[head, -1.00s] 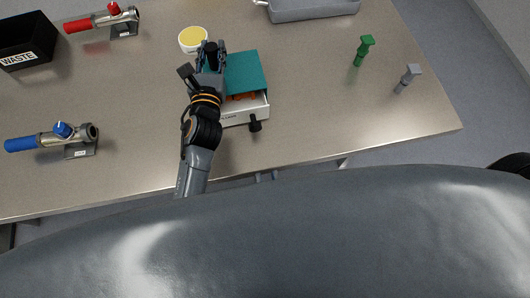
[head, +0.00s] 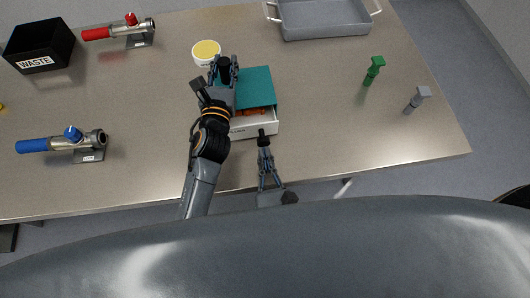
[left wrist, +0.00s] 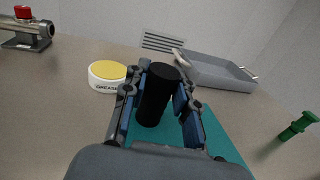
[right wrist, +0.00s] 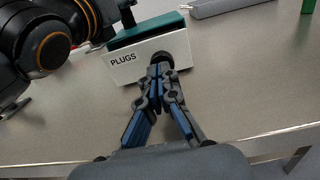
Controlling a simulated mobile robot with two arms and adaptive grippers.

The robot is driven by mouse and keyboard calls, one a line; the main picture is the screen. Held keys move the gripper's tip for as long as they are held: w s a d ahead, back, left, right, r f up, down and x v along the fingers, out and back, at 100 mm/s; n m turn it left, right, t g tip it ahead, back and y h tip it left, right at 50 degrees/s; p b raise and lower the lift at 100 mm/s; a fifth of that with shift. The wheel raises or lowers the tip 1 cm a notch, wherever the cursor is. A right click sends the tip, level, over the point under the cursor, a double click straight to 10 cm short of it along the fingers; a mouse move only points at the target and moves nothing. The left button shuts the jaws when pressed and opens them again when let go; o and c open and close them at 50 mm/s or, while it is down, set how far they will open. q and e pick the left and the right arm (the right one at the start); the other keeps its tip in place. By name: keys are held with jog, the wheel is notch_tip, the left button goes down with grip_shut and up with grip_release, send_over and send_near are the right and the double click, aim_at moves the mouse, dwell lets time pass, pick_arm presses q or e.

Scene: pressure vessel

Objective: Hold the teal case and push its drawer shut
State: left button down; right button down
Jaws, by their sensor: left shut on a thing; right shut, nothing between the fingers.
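The teal case (head: 258,85) stands on the table, with a black upright handle (left wrist: 157,95) on its top. My left gripper (head: 223,66) is shut on that handle from above. The white drawer (head: 270,127), labelled PLUGS in the right wrist view (right wrist: 125,62), sticks out of the case's near side. A little orange content shows behind its front. My right gripper (head: 263,141) is shut and empty, its tips at the drawer's black knob (right wrist: 162,57). They look to be touching or nearly touching it. My left arm hides the case's left part in the head view.
A grease tub (head: 206,54) stands just behind the case. A grey tray (head: 325,20) is at the back. Green (head: 374,70) and grey (head: 417,99) pegs stand to the right. A blue-handled tool (head: 65,142), a red-handled tool (head: 120,32) and a WASTE bin (head: 40,45) are left.

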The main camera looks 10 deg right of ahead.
aim_at(263, 145)
jog(key=shift+w, duration=0.5)
jog(key=shift+w, duration=1.35)
jog(key=shift+s, duration=0.15)
